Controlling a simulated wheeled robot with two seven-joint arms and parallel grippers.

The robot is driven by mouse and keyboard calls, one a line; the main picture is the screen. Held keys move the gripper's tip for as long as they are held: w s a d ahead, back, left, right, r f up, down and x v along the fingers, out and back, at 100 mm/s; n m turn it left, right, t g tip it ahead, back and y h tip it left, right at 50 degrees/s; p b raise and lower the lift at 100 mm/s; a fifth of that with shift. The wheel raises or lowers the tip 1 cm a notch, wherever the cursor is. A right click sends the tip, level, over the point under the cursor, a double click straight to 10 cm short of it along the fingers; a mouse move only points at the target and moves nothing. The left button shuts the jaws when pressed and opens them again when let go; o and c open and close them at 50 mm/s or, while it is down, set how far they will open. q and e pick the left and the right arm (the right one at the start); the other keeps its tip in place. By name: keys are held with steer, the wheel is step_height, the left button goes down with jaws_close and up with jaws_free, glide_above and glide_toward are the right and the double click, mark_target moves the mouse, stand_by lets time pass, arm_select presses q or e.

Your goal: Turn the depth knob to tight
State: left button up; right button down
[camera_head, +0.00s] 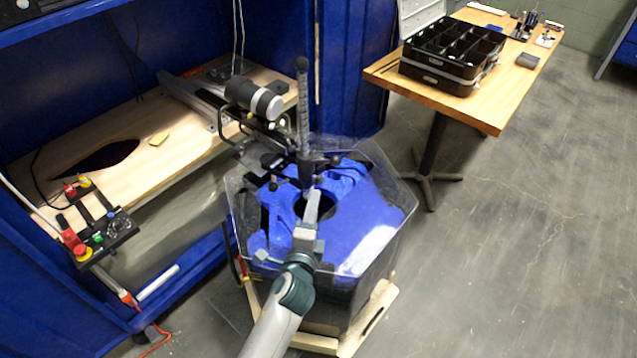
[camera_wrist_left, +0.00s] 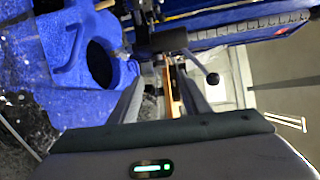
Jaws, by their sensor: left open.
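The tank (camera_head: 375,225) is a clear-walled tub with a blue insert. A grey upright depth rod (camera_head: 303,110) stands over it, with a dark clamp (camera_head: 312,160) near its lower part. A small dark knob (camera_head: 334,160) sticks out on the clamp's right, and I take it for the depth knob. My left gripper (camera_head: 312,200) is over the blue insert, just below the clamp. In the left wrist view my fingers (camera_wrist_left: 163,82) are apart, and a black ball-ended lever (camera_wrist_left: 212,79) shows near the right finger. I cannot tell whether anything touches. My right gripper is out of view.
A black-and-white cylindrical motor (camera_head: 253,98) is mounted behind the rod. A control box (camera_head: 105,230) with a red button is at the left. A wooden table (camera_head: 500,105) with a black divided tray (camera_head: 452,80) stands at the back right. Floor at right is clear.

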mark_target(319, 182)
arm_select(q)
steer(key=w, duration=0.3)
steer(key=w+f, duration=0.1)
steer(key=w, duration=0.5)
steer(key=shift+w+d+f, duration=0.15)
steer(key=shift+w+d, duration=0.1)
steer(key=shift+d, duration=0.1)
steer(key=c, duration=1)
steer(key=shift+r+p, duration=0.25)
steer(key=shift+p, duration=0.85)
steer(key=shift+c, duration=0.2)
steer(key=g+p, duration=0.1)
steer(key=p, duration=0.3)
steer(key=m+g+p, duration=0.1)
steer(key=p, duration=0.3)
steer(key=r+g+y+p, duration=0.1)
steer(key=p, duration=0.3)
steer(key=shift+w+m+g, duration=0.1)
steer(key=shift+m+g, duration=0.3)
steer(key=shift+f+g+y+p, duration=0.2)
steer(key=shift+g+y+p, duration=0.3)
steer(key=shift+p, duration=0.45)
steer(key=shift+d+m+g, duration=0.1)
steer(key=shift+m+g, duration=0.2)
steer(key=shift+f+g, duration=0.1)
steer(key=shift+g, duration=0.2)
